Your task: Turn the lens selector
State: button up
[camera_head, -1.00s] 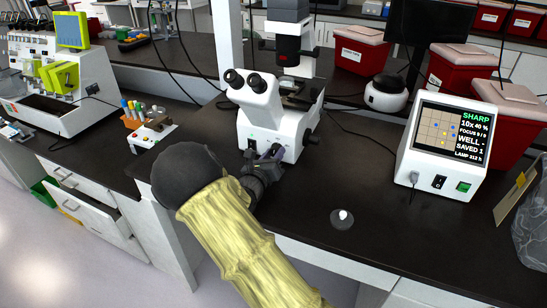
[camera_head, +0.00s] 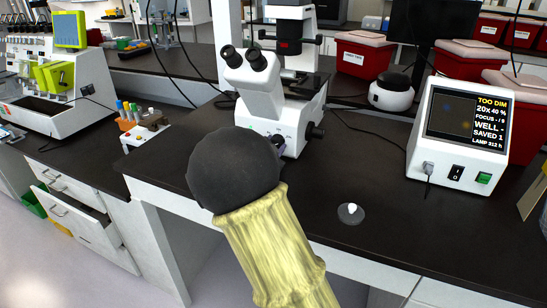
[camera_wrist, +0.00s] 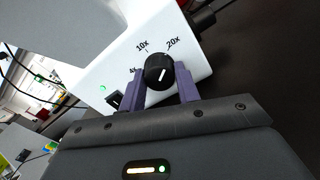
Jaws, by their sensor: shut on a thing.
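The lens selector (camera_wrist: 159,72) is a black knob with a white pointer line on the white microscope base. In the wrist view the marks 4x, 10x and 20x stand around it, and its line tilts up toward the 20x side. My gripper (camera_wrist: 162,84) has its two purple fingers on either side of the knob, shut on it. The microscope (camera_head: 275,118) stands on the dark bench in the head view, where my arm hides most of the gripper and the knob. The monitor (camera_head: 466,120) reads TOO DIM, 20x, 40 %.
A black focus knob (camera_head: 316,131) sticks out of the microscope's right side. A small grey disc with a white top (camera_head: 351,213) lies on the bench front. A white round-bodied device (camera_head: 391,92) and red bins (camera_head: 362,61) stand behind.

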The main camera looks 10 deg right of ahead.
jog(key=shift+m+b, duration=0.4)
jog(key=shift+b, duration=0.05)
jog(key=o, duration=1)
jog(key=v, duration=1.7)
jog(key=shift+s+a, duration=0.15)
